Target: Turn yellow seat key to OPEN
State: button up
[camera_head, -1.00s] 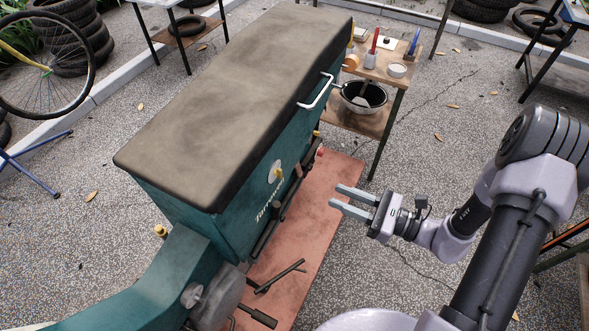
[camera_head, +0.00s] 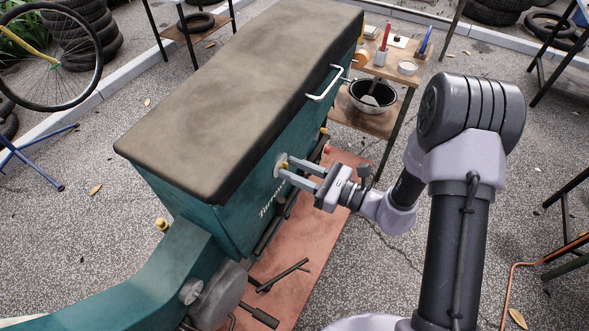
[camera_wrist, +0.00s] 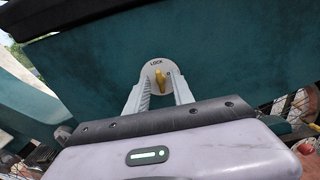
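The yellow seat key (camera_wrist: 160,78) sits in a round pale plate (camera_wrist: 149,70) on the side of the teal cart body. In the wrist view the word LOCK reads at the top of the plate, and the key stands close to upright, pointing near it. My gripper (camera_wrist: 160,88) is open, with one finger on each side of the key and a gap to both. In the head view my gripper (camera_head: 283,168) reaches the plate, and the yellow key (camera_head: 284,163) shows between the fingertips. An OPEN mark is not visible.
A wooden shelf (camera_head: 358,118) with a black bowl (camera_head: 372,95) stands behind. A reddish mat (camera_head: 300,255) lies below.

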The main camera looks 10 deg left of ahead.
grip_shut()
jog(key=shift+m+p, duration=0.4)
jog(key=m+p, duration=0.4)
jog(key=m, duration=0.3)
jog(key=m+p, duration=0.5)
jog(key=m, duration=0.3)
jog(key=shift+w+f, duration=0.15)
jog(key=shift+p, duration=0.3)
jog(key=shift+o, duration=0.2)
grip_release()
jog(key=shift+d, duration=0.1)
